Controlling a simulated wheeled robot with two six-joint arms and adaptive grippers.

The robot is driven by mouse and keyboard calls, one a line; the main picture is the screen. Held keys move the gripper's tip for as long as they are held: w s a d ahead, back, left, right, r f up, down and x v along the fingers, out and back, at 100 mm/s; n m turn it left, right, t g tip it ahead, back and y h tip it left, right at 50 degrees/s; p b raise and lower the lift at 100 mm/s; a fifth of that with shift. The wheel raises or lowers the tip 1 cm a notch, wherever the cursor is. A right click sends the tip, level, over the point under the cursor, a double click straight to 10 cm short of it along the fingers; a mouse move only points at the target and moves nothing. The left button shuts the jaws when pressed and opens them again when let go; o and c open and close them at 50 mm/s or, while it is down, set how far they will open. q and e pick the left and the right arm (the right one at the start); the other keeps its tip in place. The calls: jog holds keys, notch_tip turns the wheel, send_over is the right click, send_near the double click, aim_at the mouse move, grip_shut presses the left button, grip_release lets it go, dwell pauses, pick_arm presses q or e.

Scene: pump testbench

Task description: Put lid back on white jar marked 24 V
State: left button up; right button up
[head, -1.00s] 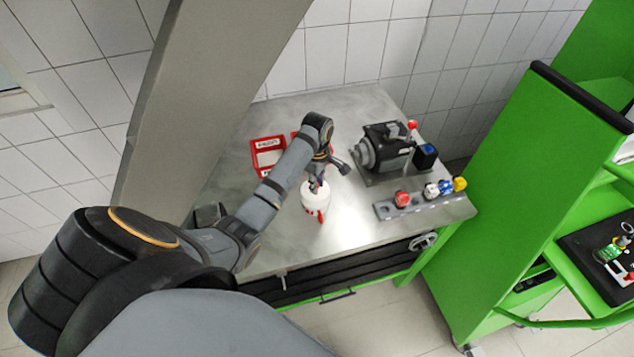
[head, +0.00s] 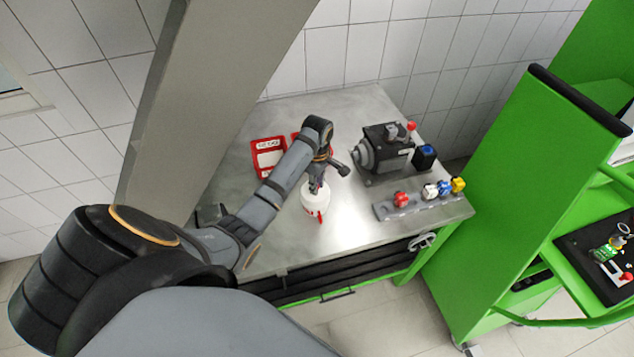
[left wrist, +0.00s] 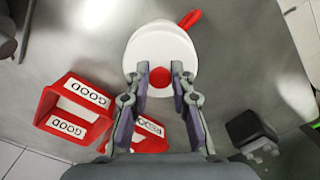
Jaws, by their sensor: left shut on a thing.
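The white jar (head: 316,203) stands on the metal bench, with a red handle (head: 320,216) on its near side. In the left wrist view the white round shape (left wrist: 160,50) of jar and lid shows from above, with the red handle (left wrist: 190,19) at its upper right. My left gripper (head: 317,186) is over the jar. In the left wrist view its fingers (left wrist: 159,80) are shut on the red knob (left wrist: 160,77) of the white lid. I cannot tell whether the lid touches the jar's rim. No 24 V mark is readable. My right gripper is not in view.
Red trays (head: 268,158) lie behind the jar; labels read GOOD and REDO in the left wrist view. A dark pump (head: 388,150) stands at the back right. A grey strip with coloured knobs (head: 420,203) lies right. A green cart (head: 530,180) stands beside the bench.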

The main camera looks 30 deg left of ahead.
pick_arm(q)
jog(key=o, duration=1)
jog(key=o, duration=0.5)
jog(key=shift+r, duration=0.1)
jog(key=shift+r, duration=3.45)
jog(key=shift+c, duration=0.5)
